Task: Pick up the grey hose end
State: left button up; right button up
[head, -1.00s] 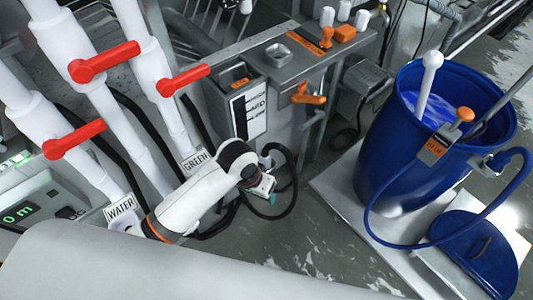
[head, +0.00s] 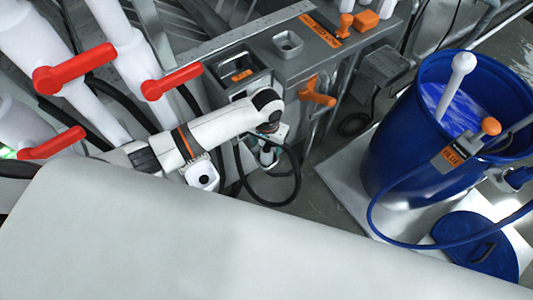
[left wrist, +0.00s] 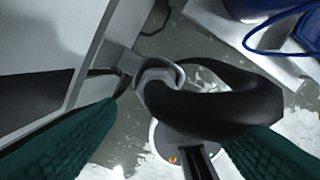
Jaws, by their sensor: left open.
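The grey hose end (left wrist: 158,76) is a grey ring-like fitting on a thick black hose (left wrist: 215,108) in the left wrist view. It sits by the corner of a grey cabinet. My left gripper (left wrist: 170,124) is open, with one teal finger on each side of the hose. The grey end is just beyond the fingertips; I cannot tell whether they touch it. In the head view my left gripper (head: 266,150) is beside the cabinet, at the black hose loop (head: 297,182), and mostly hides the hose end. My right gripper is not in view.
Red valve handles (head: 75,69) on white pipes stand at the left. The grey cabinet (head: 290,75) has an orange handle (head: 318,92) close to my arm. A blue barrel (head: 395,150) with liquid and a blue lid (head: 478,240) are at the right.

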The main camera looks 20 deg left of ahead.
aim_at(267, 149)
pick_arm(q)
jog(key=f, duration=0.5)
jog(key=shift+w+a+p, duration=0.1)
jog(key=shift+w+p, duration=0.25)
jog(key=shift+f, duration=0.4)
jog(key=c, duration=1.2)
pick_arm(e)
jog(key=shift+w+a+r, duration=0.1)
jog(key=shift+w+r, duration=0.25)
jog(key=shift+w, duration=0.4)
